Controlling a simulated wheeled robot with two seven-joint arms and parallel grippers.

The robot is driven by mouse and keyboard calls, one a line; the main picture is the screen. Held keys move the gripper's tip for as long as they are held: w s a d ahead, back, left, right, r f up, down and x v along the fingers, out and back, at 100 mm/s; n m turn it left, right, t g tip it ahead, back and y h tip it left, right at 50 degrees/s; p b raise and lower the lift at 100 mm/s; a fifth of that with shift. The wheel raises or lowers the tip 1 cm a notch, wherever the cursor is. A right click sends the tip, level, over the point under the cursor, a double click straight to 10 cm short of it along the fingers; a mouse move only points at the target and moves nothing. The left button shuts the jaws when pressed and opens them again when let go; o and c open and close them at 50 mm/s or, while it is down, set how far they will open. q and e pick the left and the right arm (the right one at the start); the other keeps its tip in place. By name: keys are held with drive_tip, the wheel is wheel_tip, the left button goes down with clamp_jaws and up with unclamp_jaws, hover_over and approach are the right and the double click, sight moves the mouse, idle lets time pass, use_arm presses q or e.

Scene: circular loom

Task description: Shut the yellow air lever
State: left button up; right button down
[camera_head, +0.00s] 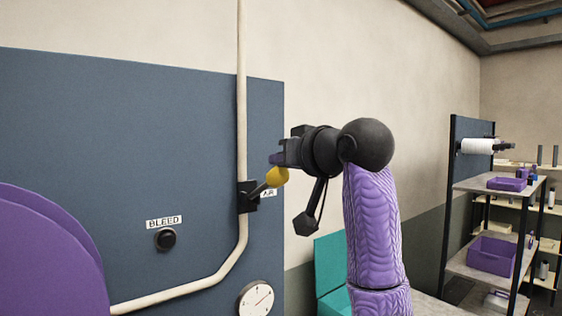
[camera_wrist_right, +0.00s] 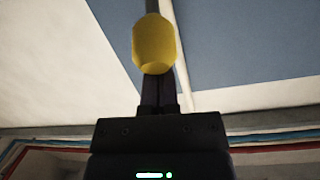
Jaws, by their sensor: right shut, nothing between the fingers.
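The yellow air lever (camera_head: 277,177) is a dark arm with a yellow knob, on a black valve block (camera_head: 248,196) on the pale pipe beside the AIR label (camera_head: 268,193). The lever slants up and to the right, out from the panel. My right gripper (camera_head: 277,159) is shut and empty, with its fingertips right at the knob. In the right wrist view the yellow knob (camera_wrist_right: 154,44) lies just beyond the shut fingertips (camera_wrist_right: 157,78). I cannot tell whether they touch. My left gripper is not in view.
A blue panel (camera_head: 130,130) carries the pale pipe (camera_head: 242,110), a black BLEED knob (camera_head: 165,239) and a round gauge (camera_head: 256,298). A purple disc (camera_head: 45,255) fills the lower left. Shelves with purple bins (camera_head: 491,256) stand at the right.

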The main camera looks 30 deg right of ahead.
drive_tip(key=shift+s+f+t+b, duration=0.25)
drive_tip(key=shift+f+t+b, duration=0.3)
drive_tip(key=shift+b, duration=0.35)
wheel_tip(320, 180, down, 11)
drive_tip(key=s+t+b, duration=0.1)
drive_tip(key=t+b, duration=0.7)
drive_tip(key=b, duration=1)
drive_tip(key=shift+s+f+m+b, duration=0.2)
drive_tip(key=shift+s+m+b, duration=0.15)
drive_tip(key=shift+m, duration=0.05)
drive_tip(key=shift+f, duration=0.15)
